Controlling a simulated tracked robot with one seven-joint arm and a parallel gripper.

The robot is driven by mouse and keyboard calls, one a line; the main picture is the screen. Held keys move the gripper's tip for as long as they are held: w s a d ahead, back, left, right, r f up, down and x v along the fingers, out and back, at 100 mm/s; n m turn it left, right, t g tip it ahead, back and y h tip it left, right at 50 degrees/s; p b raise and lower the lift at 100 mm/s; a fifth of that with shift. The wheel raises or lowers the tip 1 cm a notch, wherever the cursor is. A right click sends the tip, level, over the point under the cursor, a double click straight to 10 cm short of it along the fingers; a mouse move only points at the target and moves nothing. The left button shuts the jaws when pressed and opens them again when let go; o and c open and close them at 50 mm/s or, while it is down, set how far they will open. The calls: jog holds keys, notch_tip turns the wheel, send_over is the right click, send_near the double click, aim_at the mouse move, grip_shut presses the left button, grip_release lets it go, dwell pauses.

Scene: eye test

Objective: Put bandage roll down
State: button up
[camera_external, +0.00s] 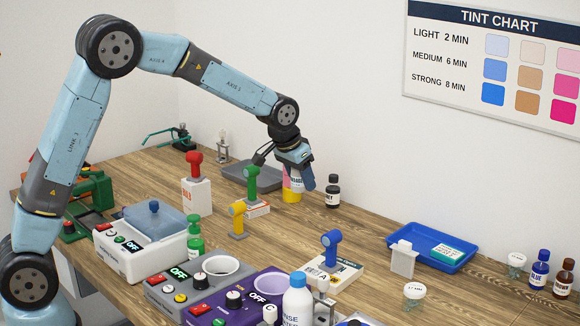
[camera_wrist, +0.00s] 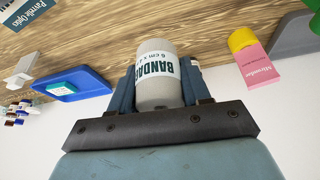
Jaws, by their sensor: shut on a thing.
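The bandage roll (camera_wrist: 158,62) is a pale grey-white cylinder with a white label reading BANDAGE. In the wrist view it sits between the two blue fingers of my gripper (camera_wrist: 160,82), which is shut on it. In the external view my gripper (camera_external: 297,172) is low over the back part of the table, pointing down. The roll is mostly hidden there behind the fingers. I cannot tell whether its lower end touches the table.
A dark bottle (camera_external: 333,191) is just right of my gripper, and a grey tray (camera_external: 236,181) left. A blue tray (camera_external: 392,239) holds a teal box. Wooden tabletop (camera_external: 345,225) between is bare.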

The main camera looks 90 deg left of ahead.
jog(key=m, duration=0.2)
send_over(266, 261)
notch_tip(266, 261, down, 2)
jog(key=f, duration=0.1)
jog(key=shift+h, duration=0.3)
jog(key=f, duration=0.3)
jog(key=s+f, duration=0.1)
jog(key=f, duration=0.1)
jog(key=shift+s+d, duration=0.1)
jog(key=shift+d, duration=0.2)
jog(key=shift+f, duration=2.35)
jog(key=o, duration=1.1)
jog(key=shift+f, duration=0.1)
jog(key=v, duration=1.2)
jog(key=shift+s, duration=0.2)
